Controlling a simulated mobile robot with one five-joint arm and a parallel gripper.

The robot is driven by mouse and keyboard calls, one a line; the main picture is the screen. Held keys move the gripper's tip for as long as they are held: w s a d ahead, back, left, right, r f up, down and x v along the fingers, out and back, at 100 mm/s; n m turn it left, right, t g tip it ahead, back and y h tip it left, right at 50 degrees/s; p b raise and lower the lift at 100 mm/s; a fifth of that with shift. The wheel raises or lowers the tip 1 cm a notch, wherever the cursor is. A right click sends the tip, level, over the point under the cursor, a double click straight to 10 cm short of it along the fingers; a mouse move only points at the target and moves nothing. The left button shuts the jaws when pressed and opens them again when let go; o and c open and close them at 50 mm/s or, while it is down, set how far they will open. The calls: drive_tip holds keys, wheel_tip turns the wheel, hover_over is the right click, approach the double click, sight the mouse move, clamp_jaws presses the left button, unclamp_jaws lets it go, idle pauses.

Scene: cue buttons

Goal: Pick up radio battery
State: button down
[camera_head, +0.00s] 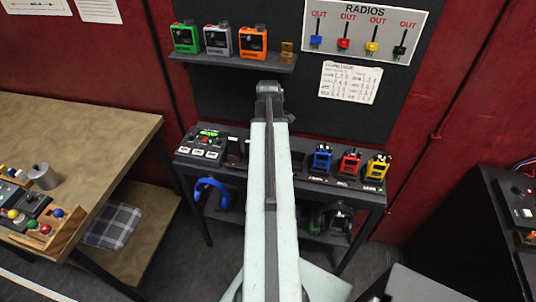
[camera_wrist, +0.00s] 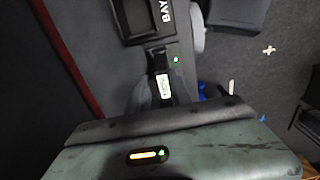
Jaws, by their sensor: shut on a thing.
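In the wrist view my gripper (camera_wrist: 161,88) reaches down and away, its two grey fingers on either side of a dark piece with a small white label (camera_wrist: 163,84). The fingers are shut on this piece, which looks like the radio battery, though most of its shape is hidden. A dark bay (camera_wrist: 150,32) marked "BAY" lies just beyond the fingers. In the head view my arm stretches straight out over the bench shelf (camera_head: 225,172); its own length hides the fingers and what they hold.
Green (camera_head: 186,38), grey (camera_head: 218,41) and orange (camera_head: 253,42) radios stand on the upper shelf. Blue (camera_head: 321,160), red (camera_head: 349,164) and yellow (camera_head: 377,168) ones stand right of my arm. A control box (camera_head: 204,143) is to its left. A wooden table (camera_head: 75,135) stands at left.

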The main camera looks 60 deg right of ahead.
wheel_tip(320, 180, up, 18)
drive_tip(key=p, duration=1.8)
